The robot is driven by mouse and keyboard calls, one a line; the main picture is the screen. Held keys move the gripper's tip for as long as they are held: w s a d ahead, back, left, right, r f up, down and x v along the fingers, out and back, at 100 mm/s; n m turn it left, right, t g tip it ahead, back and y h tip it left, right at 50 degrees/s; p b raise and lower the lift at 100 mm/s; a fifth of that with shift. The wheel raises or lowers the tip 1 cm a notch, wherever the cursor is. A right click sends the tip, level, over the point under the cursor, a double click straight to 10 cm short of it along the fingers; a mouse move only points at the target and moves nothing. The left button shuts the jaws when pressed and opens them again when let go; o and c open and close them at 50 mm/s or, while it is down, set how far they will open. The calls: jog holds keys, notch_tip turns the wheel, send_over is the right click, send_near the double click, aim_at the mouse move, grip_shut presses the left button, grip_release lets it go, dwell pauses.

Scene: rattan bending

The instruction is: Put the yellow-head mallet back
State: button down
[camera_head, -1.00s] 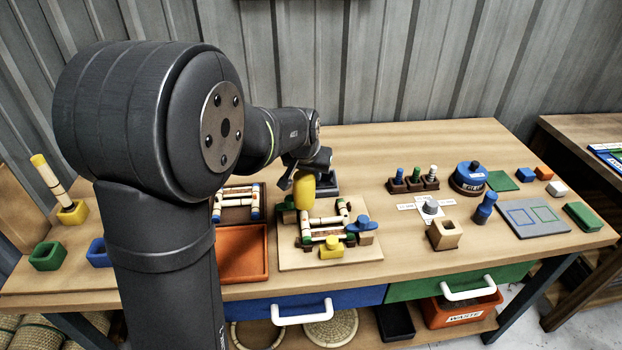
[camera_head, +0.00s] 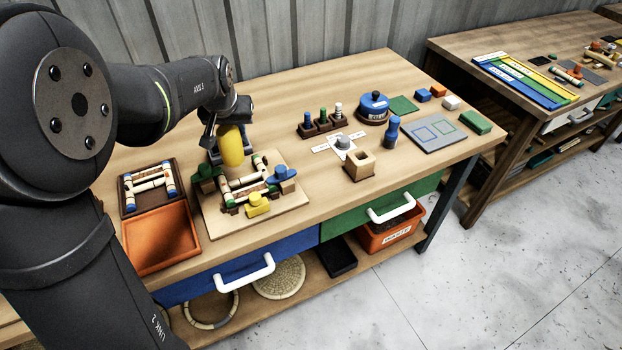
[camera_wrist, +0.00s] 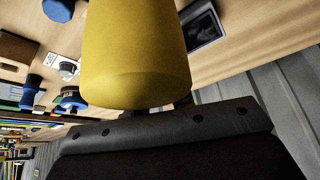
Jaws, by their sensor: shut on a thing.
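The yellow-head mallet hangs from my gripper (camera_head: 227,112), its yellow head (camera_head: 232,147) lowest in the head view. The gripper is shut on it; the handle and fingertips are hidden. The head is above the back left part of a wooden board (camera_head: 215,225) with a rattan frame clamped on it. I cannot tell the exact gap. In the wrist view the yellow head (camera_wrist: 135,50) fills the upper middle. A light wooden block with a square opening (camera_head: 359,166) stands empty on the bench to the right.
A blue mallet-like piece (camera_head: 392,131) stands right of the block. An orange tray (camera_head: 160,240) lies left of the board. Bare bench top lies between board and block.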

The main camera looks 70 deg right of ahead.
jog(key=s+d+m+g+h, duration=0.1)
jog(key=s+d+m, duration=0.1)
jog(key=s, duration=1.3)
jog(key=s+d+m+g, duration=0.1)
jog(key=s+d+m, duration=0.1)
jog(key=s, duration=1.4)
jog(key=shift+w+d+f, duration=0.85)
jog(key=shift+w+f, duration=0.8)
jog(key=shift+f, duration=0.25)
jog(key=shift+w+d+f, duration=0.9)
jog(key=shift+w+f, duration=0.75)
jog(key=shift+f, duration=0.25)
jog(key=shift+w+d+f, duration=0.85)
jog(key=shift+w+f, duration=0.8)
jog(key=shift+f, duration=0.25)
jog(key=shift+f, duration=0.5)
jog(key=c, duration=1.3)
grip_release()
jog(key=shift+o, duration=0.2)
